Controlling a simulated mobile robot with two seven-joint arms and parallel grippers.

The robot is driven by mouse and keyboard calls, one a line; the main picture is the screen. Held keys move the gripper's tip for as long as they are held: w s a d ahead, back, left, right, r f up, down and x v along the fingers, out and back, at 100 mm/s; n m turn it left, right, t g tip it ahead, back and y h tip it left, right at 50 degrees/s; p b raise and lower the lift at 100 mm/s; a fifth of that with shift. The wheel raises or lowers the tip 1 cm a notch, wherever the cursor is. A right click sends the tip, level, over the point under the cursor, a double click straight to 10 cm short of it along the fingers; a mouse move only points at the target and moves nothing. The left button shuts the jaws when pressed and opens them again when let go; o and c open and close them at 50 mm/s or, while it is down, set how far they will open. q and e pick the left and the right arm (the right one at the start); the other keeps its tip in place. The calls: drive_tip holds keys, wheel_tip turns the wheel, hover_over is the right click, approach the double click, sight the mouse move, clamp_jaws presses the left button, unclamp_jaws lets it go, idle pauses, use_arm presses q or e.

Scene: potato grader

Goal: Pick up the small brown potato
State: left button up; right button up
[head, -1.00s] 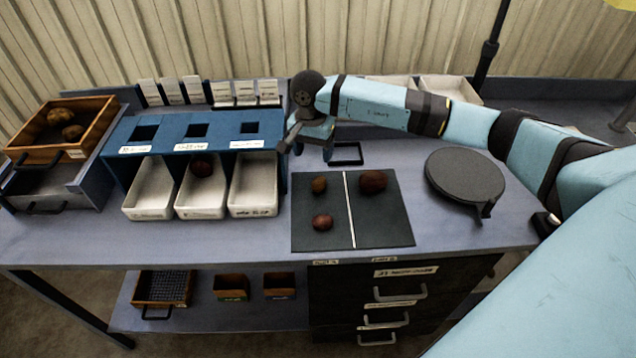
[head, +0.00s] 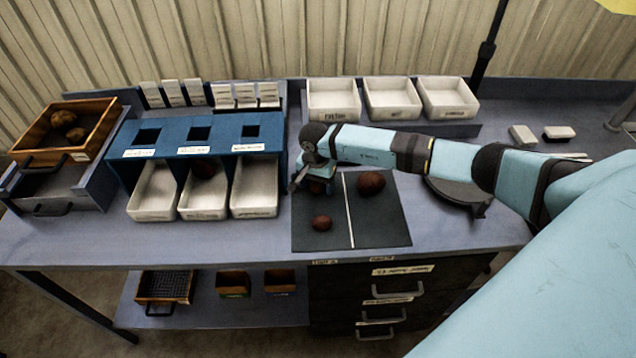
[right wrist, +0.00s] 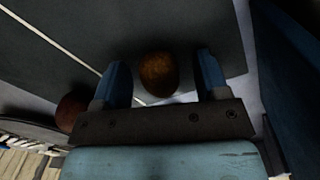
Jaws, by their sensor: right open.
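The small brown potato (head: 317,187) lies on the dark mat (head: 375,228), left of its white line, partly hidden by my right gripper (head: 308,187). In the right wrist view the potato (right wrist: 158,70) shows between the two blue fingers of my right gripper (right wrist: 160,80), which stand open on either side of it. I see gaps on both sides. A reddish potato (head: 321,223) lies nearer the mat's front edge. A larger dark potato (head: 371,183) lies right of the white line. My left gripper is not in view.
A wooden tray (head: 98,117) of potatoes is at far left. A round dark plate (head: 460,192) lies under my right arm. White trays (head: 390,98) stand behind.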

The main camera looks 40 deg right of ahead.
drive_tip(key=shift+c, duration=0.3)
drive_tip(key=c, duration=1)
drive_tip(key=shift+c, duration=0.2)
